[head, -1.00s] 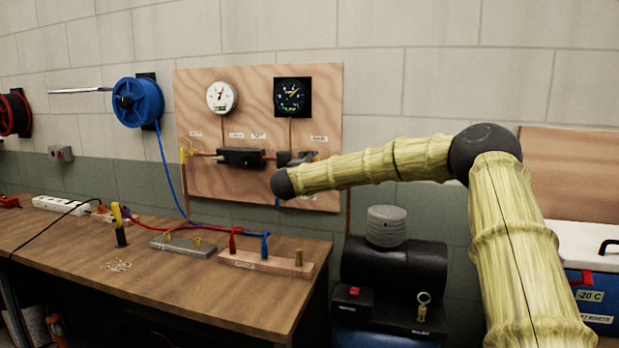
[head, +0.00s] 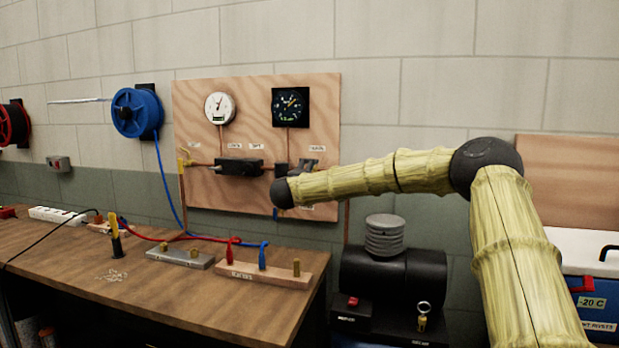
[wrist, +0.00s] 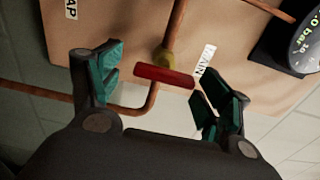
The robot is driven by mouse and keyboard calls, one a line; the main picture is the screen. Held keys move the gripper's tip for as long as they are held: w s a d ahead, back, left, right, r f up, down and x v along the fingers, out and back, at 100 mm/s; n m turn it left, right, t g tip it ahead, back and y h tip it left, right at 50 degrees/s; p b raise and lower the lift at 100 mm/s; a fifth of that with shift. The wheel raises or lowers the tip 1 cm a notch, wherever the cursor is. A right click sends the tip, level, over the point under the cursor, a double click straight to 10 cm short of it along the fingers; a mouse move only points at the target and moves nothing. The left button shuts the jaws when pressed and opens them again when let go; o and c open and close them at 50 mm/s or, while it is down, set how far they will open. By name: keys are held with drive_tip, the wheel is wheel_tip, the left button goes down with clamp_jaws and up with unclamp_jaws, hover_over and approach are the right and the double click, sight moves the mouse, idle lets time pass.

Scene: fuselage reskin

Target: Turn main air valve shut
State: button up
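The main air valve shows in the wrist view as a red bar handle (wrist: 165,76) on a brass body (wrist: 166,60). It joins copper pipe on the wooden panel, beside a label (wrist: 204,58) reading "MAIN". My gripper (wrist: 165,66) is open, with one teal-padded finger on each side of the handle. A gap shows between each pad and the handle; I cannot tell the depth between them. The handle lies roughly across the pipe in this view. In the head view the handle cannot be made out near the dark end of my arm.
The wooden panel (head: 205,90) carries a white gauge (head: 220,108) and a black gauge (head: 290,106). The workbench (head: 130,285) is below left. A compressor (head: 385,275) stands below my arm. A blue hose reel (head: 137,110) hangs left.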

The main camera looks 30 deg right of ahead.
drive_tip(key=shift+w+a+r, duration=0.1)
drive_tip(key=shift+a+r, duration=0.05)
drive_tip(key=shift+a, duration=0.15)
drive_tip(key=v, duration=1.1)
drive_tip(key=shift+s+a, duration=0.25)
drive_tip(key=shift+s, duration=0.05)
